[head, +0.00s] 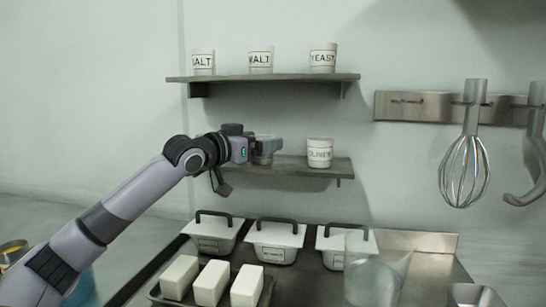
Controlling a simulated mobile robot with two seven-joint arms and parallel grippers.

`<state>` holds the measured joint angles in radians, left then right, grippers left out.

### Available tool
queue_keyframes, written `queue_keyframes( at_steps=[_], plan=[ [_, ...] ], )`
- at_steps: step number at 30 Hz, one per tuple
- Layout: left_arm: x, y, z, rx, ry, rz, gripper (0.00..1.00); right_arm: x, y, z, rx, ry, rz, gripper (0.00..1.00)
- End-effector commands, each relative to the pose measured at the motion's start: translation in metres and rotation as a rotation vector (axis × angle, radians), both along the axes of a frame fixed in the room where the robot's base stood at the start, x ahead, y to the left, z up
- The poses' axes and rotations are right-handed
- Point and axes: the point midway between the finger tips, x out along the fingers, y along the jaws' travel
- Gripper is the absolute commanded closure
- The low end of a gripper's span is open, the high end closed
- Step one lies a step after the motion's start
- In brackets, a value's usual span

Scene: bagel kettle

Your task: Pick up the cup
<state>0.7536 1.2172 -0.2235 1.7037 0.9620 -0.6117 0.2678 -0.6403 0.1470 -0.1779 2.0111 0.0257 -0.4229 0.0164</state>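A white cup with dark lettering (320,153) stands upright on the right part of the lower shelf (299,173). Three more labelled white cups stand on the upper shelf: SALT (203,61), MALT (261,60) and YEAST (323,58). My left gripper (272,148) is at the left part of the lower shelf, left of the lower cup and apart from it. Its fingers are small and seen from the side, so their opening and anything between them cannot be made out. My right gripper is not in view.
The upper shelf (240,78) runs above my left gripper. Three lidded containers (278,240) with dark handles stand below, behind a tray (265,295) of white blocks (212,283). A clear vessel (372,275) stands at right. A whisk (466,165) hangs from a wall rail (420,107).

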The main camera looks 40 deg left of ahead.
Motion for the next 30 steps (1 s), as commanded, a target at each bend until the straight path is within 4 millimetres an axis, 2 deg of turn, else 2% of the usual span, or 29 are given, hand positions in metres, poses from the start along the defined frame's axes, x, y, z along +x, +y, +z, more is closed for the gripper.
queue_keyframes(
  at_steps=[8, 9, 11, 12, 14, 24, 30],
  plan=[
    [-0.001, 0.001, 0.001, 0.001, 0.000, 0.001, 0.16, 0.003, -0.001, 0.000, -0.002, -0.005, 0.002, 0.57],
    [-0.001, 0.001, 0.001, 0.001, 0.000, 0.001, 0.22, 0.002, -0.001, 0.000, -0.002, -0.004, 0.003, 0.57],
    [-0.001, 0.001, 0.001, 0.001, 0.000, 0.001, 0.42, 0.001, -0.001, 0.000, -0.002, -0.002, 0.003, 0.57],
    [-0.001, 0.000, 0.001, 0.001, 0.000, 0.001, 0.55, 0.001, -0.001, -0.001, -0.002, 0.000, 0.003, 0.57],
    [-0.001, 0.000, 0.001, 0.001, 0.000, 0.001, 0.73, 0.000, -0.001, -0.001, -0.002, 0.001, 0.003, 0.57],
    [-0.002, 0.000, 0.002, 0.000, 0.000, 0.001, 0.73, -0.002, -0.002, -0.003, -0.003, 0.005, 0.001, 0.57],
    [-0.005, -0.002, 0.018, -0.001, -0.003, 0.001, 0.73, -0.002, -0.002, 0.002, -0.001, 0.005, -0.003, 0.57]
  ],
)
